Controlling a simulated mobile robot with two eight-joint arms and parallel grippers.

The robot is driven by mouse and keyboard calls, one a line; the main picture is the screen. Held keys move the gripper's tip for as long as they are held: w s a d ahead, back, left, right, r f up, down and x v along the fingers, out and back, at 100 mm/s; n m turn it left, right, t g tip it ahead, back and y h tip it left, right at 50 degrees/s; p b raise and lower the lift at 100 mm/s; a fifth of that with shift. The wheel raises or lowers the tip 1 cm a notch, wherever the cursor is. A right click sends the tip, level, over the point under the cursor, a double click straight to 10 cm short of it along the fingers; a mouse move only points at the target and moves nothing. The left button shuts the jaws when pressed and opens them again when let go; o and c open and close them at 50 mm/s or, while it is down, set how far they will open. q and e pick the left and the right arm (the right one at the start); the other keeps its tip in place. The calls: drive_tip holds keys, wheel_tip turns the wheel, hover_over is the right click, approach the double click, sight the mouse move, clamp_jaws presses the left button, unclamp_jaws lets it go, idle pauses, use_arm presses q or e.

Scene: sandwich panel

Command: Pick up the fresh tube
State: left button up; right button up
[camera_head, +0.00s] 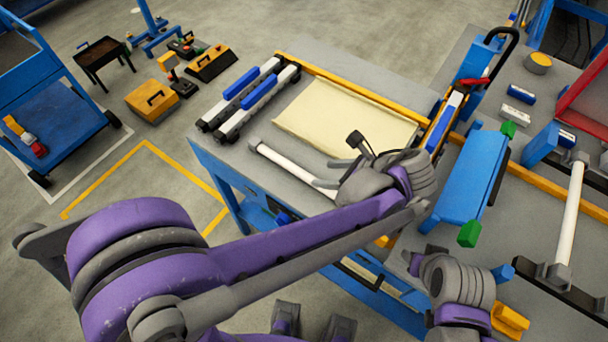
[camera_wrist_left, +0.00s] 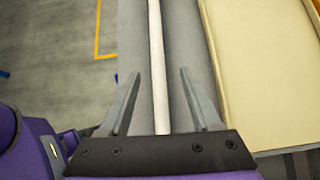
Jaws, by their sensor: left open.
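A white tube (camera_head: 288,167) with a grey end cap lies on the grey top of the left workbench. Its near end is hidden by my left gripper. My left gripper (camera_head: 330,173) is open at the tube's near end. In the left wrist view the tube (camera_wrist_left: 156,40) runs lengthwise between the two spread fingers (camera_wrist_left: 159,76), with a gap on either side. A second white tube (camera_head: 570,212) sits in dark end holders on the right bench. My right gripper (camera_head: 420,260) is at the lower right, and its finger opening is unclear.
A cream panel (camera_head: 345,115) lies just right of the tube, with a yellow rail along its far side. Blue-and-white bars (camera_head: 248,95) lie at the bench's left end. A blue fixture (camera_head: 476,175) with green ends stands between the benches.

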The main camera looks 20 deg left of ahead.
sight(306, 175)
use_arm(q)
drive_tip(key=x, duration=0.8)
drive_tip(key=shift+s+a, duration=0.1)
drive_tip(key=shift+r, duration=0.1)
clamp_jaws()
